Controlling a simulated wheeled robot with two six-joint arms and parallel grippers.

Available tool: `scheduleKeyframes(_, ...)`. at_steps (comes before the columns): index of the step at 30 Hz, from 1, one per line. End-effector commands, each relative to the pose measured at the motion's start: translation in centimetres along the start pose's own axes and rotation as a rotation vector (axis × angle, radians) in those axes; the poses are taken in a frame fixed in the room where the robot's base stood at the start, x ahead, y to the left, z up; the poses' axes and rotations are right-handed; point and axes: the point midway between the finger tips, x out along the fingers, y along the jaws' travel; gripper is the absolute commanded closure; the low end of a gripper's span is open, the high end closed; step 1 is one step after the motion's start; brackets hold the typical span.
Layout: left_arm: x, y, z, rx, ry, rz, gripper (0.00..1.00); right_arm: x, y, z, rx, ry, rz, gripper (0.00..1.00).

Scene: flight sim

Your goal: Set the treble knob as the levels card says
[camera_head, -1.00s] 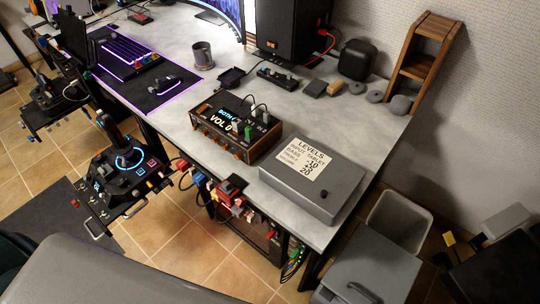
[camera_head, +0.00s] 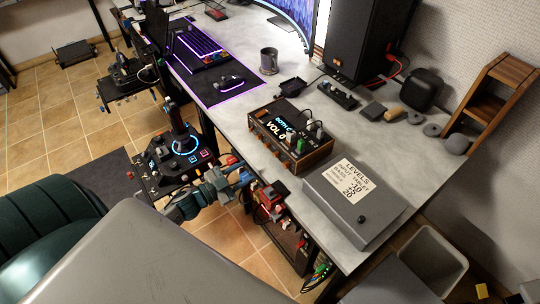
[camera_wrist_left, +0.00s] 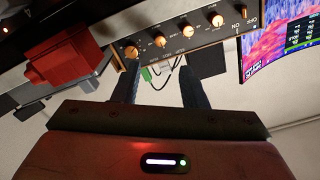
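The amplifier (camera_head: 322,153) is a dark box with wooden sides near the desk's front edge. Its lit display reads VOL 0. In the left wrist view its front panel (camera_wrist_left: 175,50) appears upside down, with a row of several copper-coloured knobs (camera_wrist_left: 186,31); I cannot tell which is treble. The levels card (camera_head: 349,180) lies on a grey box. My right gripper is out of view.
The grey box (camera_head: 327,210) stands right of the amplifier. A joystick stand (camera_head: 178,150) is to the left.

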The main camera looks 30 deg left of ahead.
Motion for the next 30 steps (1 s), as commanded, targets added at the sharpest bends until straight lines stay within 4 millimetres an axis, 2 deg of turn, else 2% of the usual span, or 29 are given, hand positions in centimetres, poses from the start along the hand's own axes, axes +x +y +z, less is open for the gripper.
scheduleKeyframes(5, 1.9, -0.1, -0.3, 0.000, 0.004, -0.003, 0.61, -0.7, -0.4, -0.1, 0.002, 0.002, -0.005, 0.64)
scheduleKeyframes(12, 6.4, -0.2, -0.3, -0.001, 0.002, -0.005, 0.61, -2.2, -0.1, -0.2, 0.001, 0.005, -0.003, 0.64)
scheduleKeyframes(18, 9.3, -0.1, -0.1, -0.001, 0.000, -0.003, 0.61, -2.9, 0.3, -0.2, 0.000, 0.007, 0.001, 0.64)
scheduleKeyframes(24, 10.5, 0.0, 0.0, -0.001, -0.002, -0.002, 0.61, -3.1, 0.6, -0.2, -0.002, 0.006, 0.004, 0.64)
scheduleKeyframes(30, 10.7, 0.0, 0.1, -0.001, -0.001, -0.001, 0.61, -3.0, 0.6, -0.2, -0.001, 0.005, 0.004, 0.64)
